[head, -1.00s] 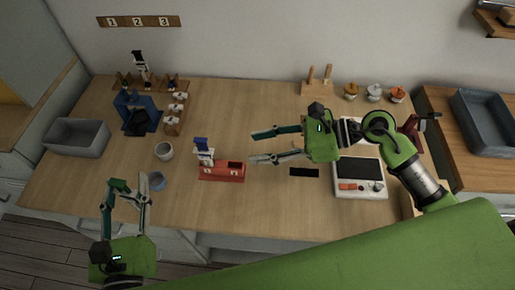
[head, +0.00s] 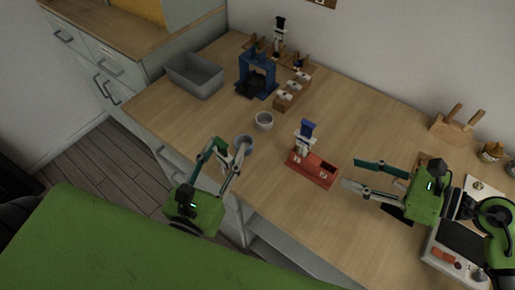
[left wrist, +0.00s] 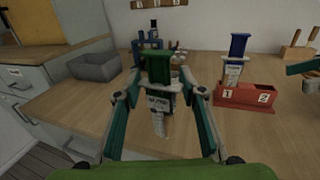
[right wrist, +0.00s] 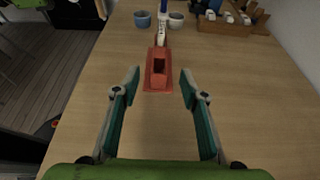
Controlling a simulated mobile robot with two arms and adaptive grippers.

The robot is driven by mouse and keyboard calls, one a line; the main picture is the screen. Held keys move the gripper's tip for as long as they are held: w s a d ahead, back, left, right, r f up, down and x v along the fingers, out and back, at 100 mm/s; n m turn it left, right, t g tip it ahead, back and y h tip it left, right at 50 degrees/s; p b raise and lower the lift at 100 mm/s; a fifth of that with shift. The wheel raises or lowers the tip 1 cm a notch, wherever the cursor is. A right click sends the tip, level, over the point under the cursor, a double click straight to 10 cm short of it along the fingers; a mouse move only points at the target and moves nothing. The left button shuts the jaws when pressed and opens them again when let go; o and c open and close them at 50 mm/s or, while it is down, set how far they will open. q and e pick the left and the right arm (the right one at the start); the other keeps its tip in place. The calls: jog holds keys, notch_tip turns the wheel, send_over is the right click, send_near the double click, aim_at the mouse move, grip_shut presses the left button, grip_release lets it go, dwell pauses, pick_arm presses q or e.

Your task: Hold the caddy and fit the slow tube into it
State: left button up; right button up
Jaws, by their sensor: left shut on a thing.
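The red caddy (head: 314,170) stands on the table with two slots marked 1 and 2. A blue-capped tube (head: 304,138) stands upright in slot 1; slot 2 is empty. My left gripper (head: 230,154) is shut on a green-capped tube with a white label (left wrist: 159,98), held roughly upright near the table's front edge, left of the caddy. The label is too small to read surely. My right gripper (head: 352,174) is open and empty to the right of the caddy. In the right wrist view the caddy (right wrist: 150,88) lies ahead of the open fingers (right wrist: 160,86).
A blue-grey cup (head: 243,140) is close behind my left fingers, with a white cup (head: 264,121) beyond. A blue stand (head: 257,76), a wooden rack (head: 293,91) and a grey bin (head: 195,76) are at the back left. A control box (head: 462,240) is at the right.

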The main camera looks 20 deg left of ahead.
aim_at(319, 162)
pick_arm(q)
jog(key=shift+w+d+h, duration=0.2)
jog(key=shift+h, duration=0.1)
jog(key=w+d+r+m+g+h, duration=0.25)
jog(key=d+m+h, duration=0.25)
jog(key=d+h, duration=0.3)
jog(key=s+d+r+m+g+h, duration=0.4)
jog(key=d+r+m+g+h, duration=0.35)
jog(key=r, duration=0.25)
jog(key=w+d+f+m+g+h, duration=0.1)
jog(key=w+d+m+g+h, duration=0.1)
jog(key=w+d+m+g, duration=0.3)
jog(key=w+d+g, duration=0.2)
jog(key=w+g, duration=0.1)
jog(key=w, duration=0.1)
jog(key=shift+w+f+m, duration=0.2)
jog(key=shift+w+m, duration=0.15)
jog(key=shift+w, duration=0.05)
pick_arm(e)
jog(key=x, duration=1.2)
